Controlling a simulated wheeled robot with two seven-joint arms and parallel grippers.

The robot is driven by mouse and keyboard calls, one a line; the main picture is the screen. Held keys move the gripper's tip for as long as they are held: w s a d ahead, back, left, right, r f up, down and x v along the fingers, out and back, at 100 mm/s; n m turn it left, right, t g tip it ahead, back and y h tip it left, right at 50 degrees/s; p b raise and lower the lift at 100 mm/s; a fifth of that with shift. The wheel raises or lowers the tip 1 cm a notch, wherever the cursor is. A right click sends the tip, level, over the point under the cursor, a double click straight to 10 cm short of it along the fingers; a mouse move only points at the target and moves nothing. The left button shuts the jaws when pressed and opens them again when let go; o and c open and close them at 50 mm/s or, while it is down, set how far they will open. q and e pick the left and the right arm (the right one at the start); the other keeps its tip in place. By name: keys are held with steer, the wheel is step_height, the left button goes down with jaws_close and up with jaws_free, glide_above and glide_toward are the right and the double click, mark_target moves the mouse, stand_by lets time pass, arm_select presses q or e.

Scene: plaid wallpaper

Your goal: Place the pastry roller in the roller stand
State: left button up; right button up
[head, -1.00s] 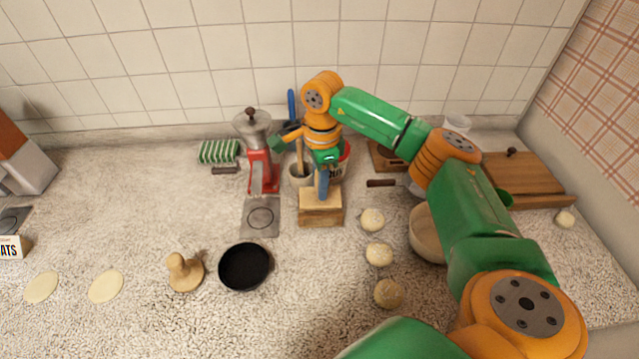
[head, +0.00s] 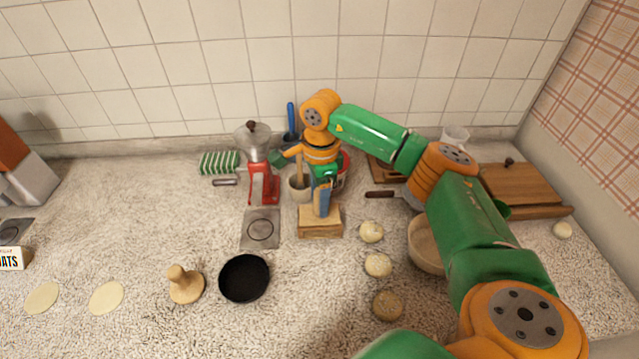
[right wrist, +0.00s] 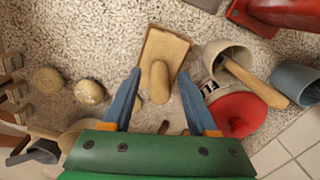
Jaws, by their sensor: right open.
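The roller stand, a light wooden block (head: 320,229), sits on the counter below my right gripper. It also shows in the right wrist view (right wrist: 180,47). The pastry roller, a pale wooden rod with a rounded end (right wrist: 159,84), is at the block between my fingers. It seems to be in the stand, but I cannot tell how deep it sits. My right gripper (head: 322,208) is open, with blue fingers on either side of the roller and apart from it in the right wrist view (right wrist: 163,95). The fingers hide the roller in the head view. My left gripper is out of view.
A red grinder (head: 265,186) and a crock with a wooden tool (right wrist: 225,58) stand close beside the block. Several dough balls (head: 378,265) and a bowl (head: 423,249) lie to the right. A black pan (head: 244,278) and a wooden press (head: 186,286) are in front left.

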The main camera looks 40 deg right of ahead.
step_height(320, 180, up, 10)
steer(key=shift+f+b, duration=0.1)
steer(key=shift+b, duration=0.45)
steer(key=shift+r, duration=0.5)
steer(key=shift+d+f, duration=0.1)
